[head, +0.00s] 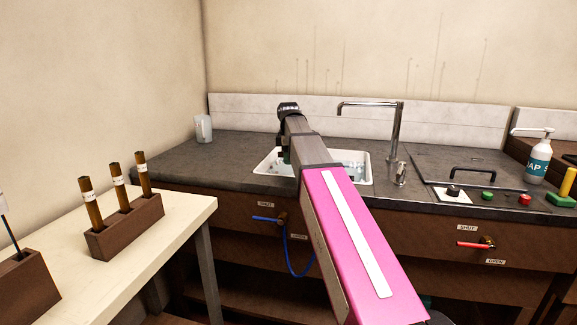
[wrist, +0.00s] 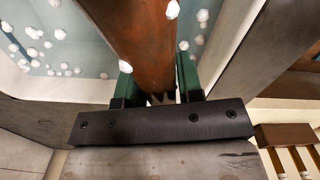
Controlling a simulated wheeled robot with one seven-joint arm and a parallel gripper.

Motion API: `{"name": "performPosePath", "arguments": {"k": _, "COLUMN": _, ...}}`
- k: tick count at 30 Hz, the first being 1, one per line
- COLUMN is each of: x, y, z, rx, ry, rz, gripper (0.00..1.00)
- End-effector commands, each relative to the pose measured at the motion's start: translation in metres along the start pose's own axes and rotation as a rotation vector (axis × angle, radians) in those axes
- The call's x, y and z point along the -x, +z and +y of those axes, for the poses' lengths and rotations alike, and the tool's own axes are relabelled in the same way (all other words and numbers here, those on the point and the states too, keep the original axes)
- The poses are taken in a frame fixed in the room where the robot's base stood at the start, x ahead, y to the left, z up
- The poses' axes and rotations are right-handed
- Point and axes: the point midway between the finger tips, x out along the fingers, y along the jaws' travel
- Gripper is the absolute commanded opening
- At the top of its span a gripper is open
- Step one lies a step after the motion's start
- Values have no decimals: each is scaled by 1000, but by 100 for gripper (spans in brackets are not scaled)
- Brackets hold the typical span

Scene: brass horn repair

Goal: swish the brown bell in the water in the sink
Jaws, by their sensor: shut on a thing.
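The white sink (head: 367,165) is set in the dark counter, and my arm hides its middle. In the wrist view its pale rim (wrist: 60,86) runs below bluish water (wrist: 85,35) dotted with white foam blobs. The brown bell (wrist: 147,35) shows only as a long brown piece running up out of the wrist picture. My gripper (wrist: 156,75) has its green fingers shut on either side of it, over the sink. I cannot tell whether the bell's far end is under the water. In the head view the bell is hidden behind my arm.
A chrome tap (head: 398,125) stands right of my arm, its spout reaching over the sink. A mug (head: 203,128) is on the counter at left. A soap bottle (head: 538,160) stands at right. A pale bench (head: 175,215) at left bears a rack (head: 125,228) of brown rods.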

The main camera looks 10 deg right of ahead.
Motion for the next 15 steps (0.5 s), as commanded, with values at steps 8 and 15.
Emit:
{"name": "performPosePath", "arguments": {"k": 8, "x": 30, "y": 0, "z": 1, "rx": 0, "ry": 1, "rz": 0, "gripper": 0}}
{"name": "performPosePath", "arguments": {"k": 15, "x": 54, "y": 0, "z": 1, "rx": 0, "ry": 1, "rz": 0, "gripper": 0}}
